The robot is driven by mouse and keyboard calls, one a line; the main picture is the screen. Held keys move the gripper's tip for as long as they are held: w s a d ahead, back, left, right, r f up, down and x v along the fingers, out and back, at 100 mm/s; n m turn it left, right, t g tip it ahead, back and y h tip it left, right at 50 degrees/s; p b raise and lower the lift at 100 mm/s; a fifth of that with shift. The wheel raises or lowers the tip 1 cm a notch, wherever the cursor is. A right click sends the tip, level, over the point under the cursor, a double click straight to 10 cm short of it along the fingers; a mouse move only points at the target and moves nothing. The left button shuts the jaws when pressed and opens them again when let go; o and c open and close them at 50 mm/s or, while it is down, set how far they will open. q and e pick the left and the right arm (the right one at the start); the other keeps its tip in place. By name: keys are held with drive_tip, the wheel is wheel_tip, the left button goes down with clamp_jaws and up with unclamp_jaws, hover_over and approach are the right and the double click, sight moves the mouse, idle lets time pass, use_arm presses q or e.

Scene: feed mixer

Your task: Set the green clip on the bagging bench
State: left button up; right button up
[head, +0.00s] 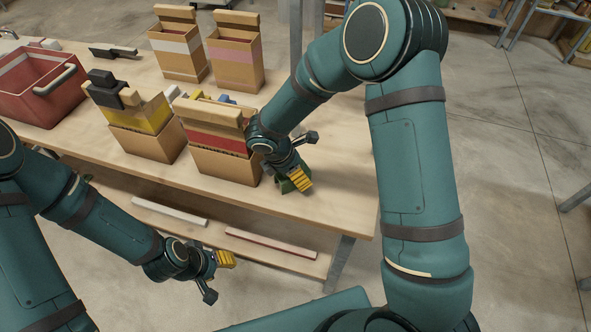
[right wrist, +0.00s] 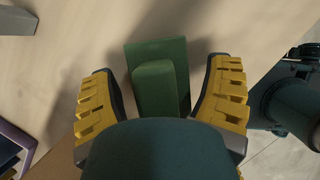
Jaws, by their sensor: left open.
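The green clip (right wrist: 160,75) lies on the pale wooden bench top between the fingers of my right gripper (right wrist: 160,98). That gripper is open, with a gap on each side of the clip. In the head view the clip (head: 285,186) shows small and partly covered by my right gripper (head: 294,179), near the bench's front right corner. My left gripper (head: 220,274) is open and empty, low in front of the bench. The wooden bench (head: 335,195) is the only bench I see close by; I cannot tell whether it is the bagging bench.
Cardboard boxes with red (head: 222,160), yellow (head: 150,135), white (head: 180,50) and pink (head: 235,55) bands stand on the bench. A red crate (head: 38,90) is at the left. A lower shelf (head: 230,230) holds flat bars. The bench's right end is mostly clear.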

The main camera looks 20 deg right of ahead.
sight(280, 177)
drive_tip(key=shift+r, duration=0.1)
drive_tip(key=shift+r, duration=0.2)
drive_tip(key=p+v, duration=0.2)
drive_tip(key=v, duration=0.9)
drive_tip(key=shift+a+r+p, duration=0.2)
drive_tip(key=shift+r+p, duration=0.15)
drive_tip(key=shift+p, duration=0.05)
drive_tip(key=shift+s, duration=0.2)
